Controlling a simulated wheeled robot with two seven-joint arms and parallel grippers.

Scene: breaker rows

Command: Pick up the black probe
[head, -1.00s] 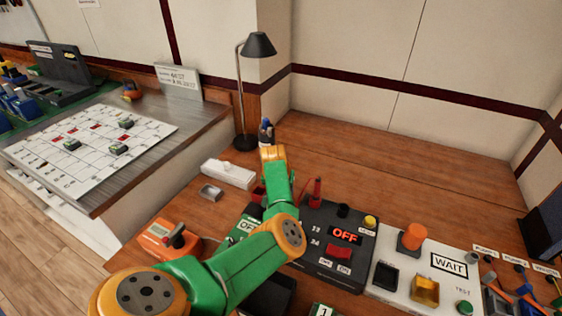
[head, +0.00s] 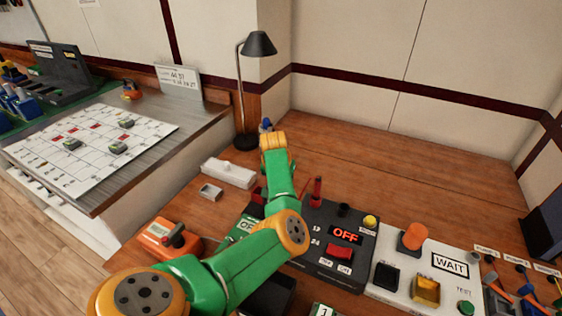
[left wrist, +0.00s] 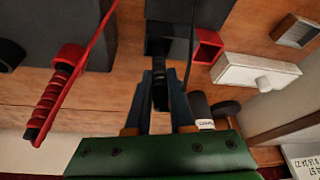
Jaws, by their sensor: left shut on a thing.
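In the left wrist view my left gripper (left wrist: 160,76) has its two blue fingers closed on the black probe (left wrist: 160,94), a thin dark ribbed handle between them. A dark cable runs upward in that view beside the fingers. The probe's far end is lost against a dark box. In the head view my arm hides the left gripper's fingers and the black probe. A red probe (head: 317,190) stands upright beside the black switch box; its ribbed handle and red cable also show in the left wrist view (left wrist: 52,96). My right gripper is not in view.
A red holder (left wrist: 207,46), a white strip (head: 228,173) and a small grey tray (head: 210,192) lie near the arm. A lamp (head: 245,142) and a blue-topped bottle (head: 265,125) stand behind. The black box (head: 325,255) reads OFF. The back right bench is clear.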

